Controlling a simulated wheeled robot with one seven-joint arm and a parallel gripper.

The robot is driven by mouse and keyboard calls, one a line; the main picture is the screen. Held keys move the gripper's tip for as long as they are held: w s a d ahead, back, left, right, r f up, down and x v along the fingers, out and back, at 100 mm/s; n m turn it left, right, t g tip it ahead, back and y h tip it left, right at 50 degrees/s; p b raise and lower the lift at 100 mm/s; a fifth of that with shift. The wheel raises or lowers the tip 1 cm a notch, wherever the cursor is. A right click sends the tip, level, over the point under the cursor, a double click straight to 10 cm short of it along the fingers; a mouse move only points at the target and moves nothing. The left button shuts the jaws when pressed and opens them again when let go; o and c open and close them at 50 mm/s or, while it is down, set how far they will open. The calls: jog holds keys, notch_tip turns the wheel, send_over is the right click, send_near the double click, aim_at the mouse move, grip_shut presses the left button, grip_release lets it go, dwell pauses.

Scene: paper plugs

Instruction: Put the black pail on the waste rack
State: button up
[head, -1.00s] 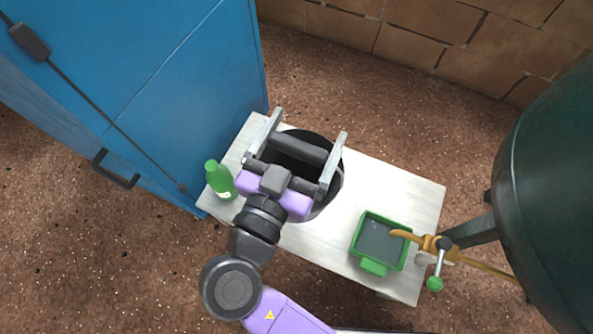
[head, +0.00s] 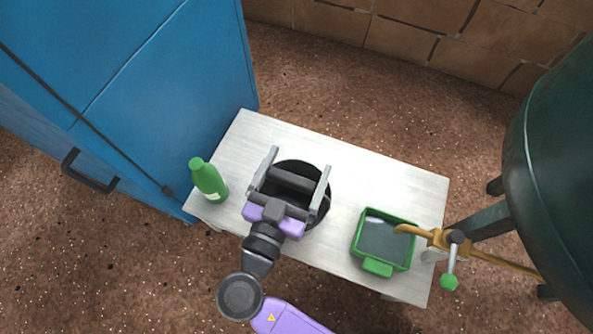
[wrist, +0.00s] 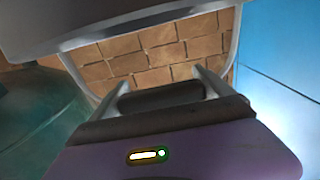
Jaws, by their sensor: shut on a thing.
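The black pail (head: 318,211) is in the head view at the middle of the white table, largely hidden beneath my gripper (head: 294,172). My gripper is shut on the pail's grip, a dark bar between its two fingers. In the wrist view, my gripper (wrist: 165,88) holds this dark grip, with the pail's pale bail wires running up on both sides to a grey rim at the top. I cannot tell whether the pail touches the table. I cannot make out a waste rack in either view.
A green bottle (head: 209,180) stands left of the pail on the white table (head: 385,172). A green tray (head: 360,240) sits at right under a brass tap (head: 436,239) on a dark green tank (head: 560,180). A blue cabinet (head: 150,90) stands at left.

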jog(key=shift+f, duration=0.9)
jog(key=shift+f+b, duration=0.2)
jog(key=shift+b, duration=0.15)
jog(key=o, duration=1.8)
jog(key=shift+r, duration=0.1)
jog(key=p+v, duration=0.3)
jog(key=v, duration=0.9)
